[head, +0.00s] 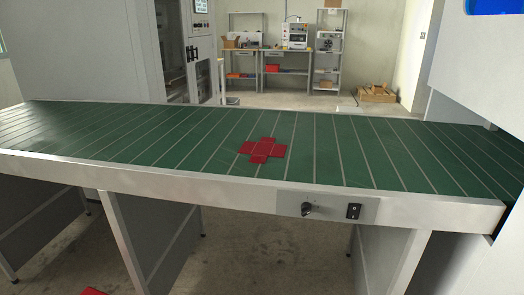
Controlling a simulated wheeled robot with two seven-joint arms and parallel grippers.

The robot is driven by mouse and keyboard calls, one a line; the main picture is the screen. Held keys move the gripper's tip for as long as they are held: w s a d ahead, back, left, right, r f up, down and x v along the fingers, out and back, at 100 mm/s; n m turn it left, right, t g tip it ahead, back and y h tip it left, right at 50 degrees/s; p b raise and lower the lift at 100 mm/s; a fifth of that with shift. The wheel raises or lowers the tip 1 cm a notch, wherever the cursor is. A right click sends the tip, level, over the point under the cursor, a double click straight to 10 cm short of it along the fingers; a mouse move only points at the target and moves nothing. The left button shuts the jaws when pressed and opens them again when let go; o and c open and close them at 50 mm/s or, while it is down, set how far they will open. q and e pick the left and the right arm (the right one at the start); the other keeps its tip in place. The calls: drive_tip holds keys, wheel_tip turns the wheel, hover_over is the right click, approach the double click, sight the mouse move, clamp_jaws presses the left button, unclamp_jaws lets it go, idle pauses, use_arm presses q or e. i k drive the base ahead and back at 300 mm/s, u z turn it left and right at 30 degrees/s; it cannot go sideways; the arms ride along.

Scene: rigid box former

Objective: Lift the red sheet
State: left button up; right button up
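The red sheet (263,150) is a flat, cross-shaped piece with visible fold lines. Neither of my grippers shows in the head view.
A metal rail (180,183) runs along the belt's front edge, with a control panel (328,207) carrying a knob and a switch. A red piece (93,292) shows at the bottom left edge. Grey machine housings stand at both sides. The belt around the sheet is clear.

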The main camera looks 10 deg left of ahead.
sight(260, 152)
drive_tip(key=z, duration=1.2)
drive_tip(key=i, duration=0.75)
drive_tip(key=u, duration=0.75)
